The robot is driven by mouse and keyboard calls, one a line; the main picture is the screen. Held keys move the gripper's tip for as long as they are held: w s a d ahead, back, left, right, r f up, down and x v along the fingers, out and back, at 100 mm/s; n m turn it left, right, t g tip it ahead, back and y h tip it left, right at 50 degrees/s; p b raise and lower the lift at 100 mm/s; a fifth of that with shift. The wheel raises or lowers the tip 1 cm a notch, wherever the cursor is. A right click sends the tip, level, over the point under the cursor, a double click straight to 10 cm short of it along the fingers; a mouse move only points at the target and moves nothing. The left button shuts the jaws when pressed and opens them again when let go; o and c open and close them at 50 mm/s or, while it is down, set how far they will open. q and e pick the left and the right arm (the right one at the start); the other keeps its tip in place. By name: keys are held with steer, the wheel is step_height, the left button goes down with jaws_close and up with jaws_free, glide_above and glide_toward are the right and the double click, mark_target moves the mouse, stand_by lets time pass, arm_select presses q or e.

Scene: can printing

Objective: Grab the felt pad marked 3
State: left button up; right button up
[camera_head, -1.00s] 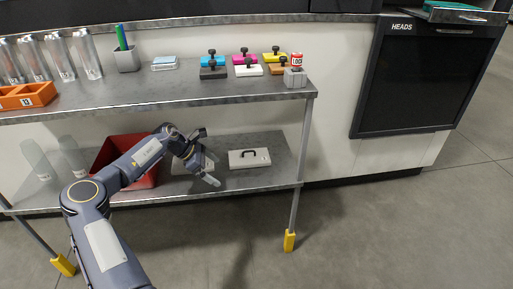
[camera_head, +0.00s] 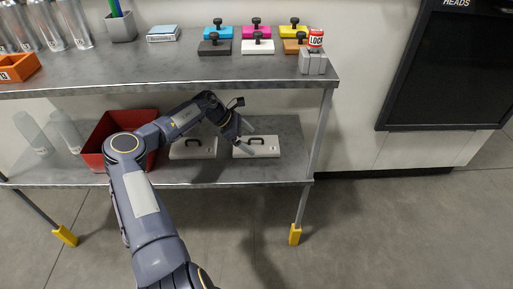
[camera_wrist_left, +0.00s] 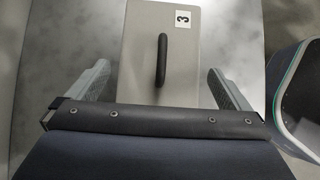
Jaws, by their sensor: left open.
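The felt pad marked 3 is a pale block with a black bar handle; in the left wrist view the pad (camera_wrist_left: 140,62) lies straight ahead, its "3" label at the far edge. My left gripper (camera_wrist_left: 160,85) is open and empty, one finger on each side of the handle's line. In the head view the left gripper (camera_head: 250,132) is over the right-hand pale pad (camera_head: 268,150) on the lower shelf, partly covering it. Its label cannot be read there. Whether the fingers touch the pad cannot be told. My right gripper is not in view.
A second pale handled pad (camera_head: 193,148) lies to the left, beside a red bin (camera_head: 93,160). The upper shelf (camera_head: 130,73) passes above the arm's reach, with coloured stamp blocks on it. A shelf leg (camera_head: 318,135) stands right of the pad.

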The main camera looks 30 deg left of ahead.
mark_target(256, 143)
arm_select(q)
steer(key=x, duration=0.3)
steer(key=shift+r, duration=0.1)
steer(key=shift+c, duration=0.3)
